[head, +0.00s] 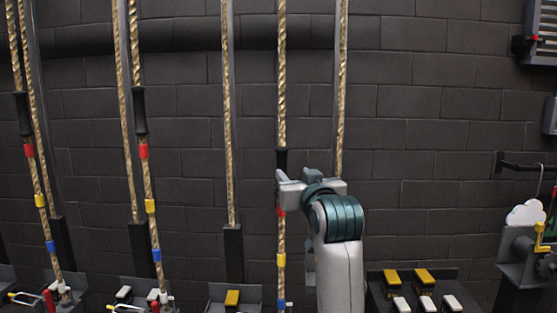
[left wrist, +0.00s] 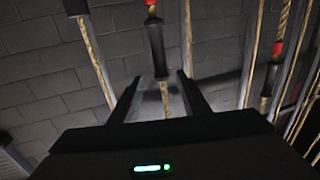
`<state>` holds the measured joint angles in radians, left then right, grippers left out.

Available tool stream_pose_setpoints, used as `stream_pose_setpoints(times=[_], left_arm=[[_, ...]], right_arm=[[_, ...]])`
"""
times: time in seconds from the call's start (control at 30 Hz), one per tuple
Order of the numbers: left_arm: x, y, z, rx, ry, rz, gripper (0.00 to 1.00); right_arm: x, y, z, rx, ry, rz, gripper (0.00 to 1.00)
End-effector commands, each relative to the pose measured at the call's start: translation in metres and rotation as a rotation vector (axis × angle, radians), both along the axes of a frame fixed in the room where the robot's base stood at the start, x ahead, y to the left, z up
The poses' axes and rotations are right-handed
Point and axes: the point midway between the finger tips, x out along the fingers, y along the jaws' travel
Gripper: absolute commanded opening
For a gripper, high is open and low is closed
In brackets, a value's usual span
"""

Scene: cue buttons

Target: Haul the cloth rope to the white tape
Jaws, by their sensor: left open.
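A tan twisted rope (head: 281,90) hangs in front of my left gripper (head: 284,187). It has a black grip (head: 281,160), with red tape (head: 281,212), yellow tape (head: 281,260) and blue tape (head: 281,303) below; no white tape shows on it. In the left wrist view, the open fingers (left wrist: 160,80) stand on either side of this rope (left wrist: 166,100), near the end of its black grip (left wrist: 156,50). I cannot tell whether they touch it. White tape (head: 163,296) shows low on another rope to the left. My right gripper is not in view.
Similar taped ropes (head: 138,55) hang at left against a dark brick wall (head: 420,130). Panels with yellow and white switches (head: 425,280) stand along the bottom. A grey crank box (head: 525,260) and a white cloud shape (head: 525,213) are at far right.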

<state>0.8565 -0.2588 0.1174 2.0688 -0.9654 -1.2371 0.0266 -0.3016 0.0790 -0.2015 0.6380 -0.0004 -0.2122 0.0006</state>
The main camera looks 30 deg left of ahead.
Motion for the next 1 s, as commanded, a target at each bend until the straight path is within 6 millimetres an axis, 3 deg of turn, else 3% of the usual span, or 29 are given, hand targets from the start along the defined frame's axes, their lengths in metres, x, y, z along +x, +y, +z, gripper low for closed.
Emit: stream_pose_setpoints(times=[0.37, 1.0], left_arm=[[0.014, 0.015, 0.002, 0.003, 0.002, 0.001, 0.42], [0.089, 0.095, 0.003, 0.003, 0.004, 0.0, 0.42]], right_arm=[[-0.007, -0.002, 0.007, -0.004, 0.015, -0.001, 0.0], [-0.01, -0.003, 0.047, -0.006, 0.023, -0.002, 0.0]])
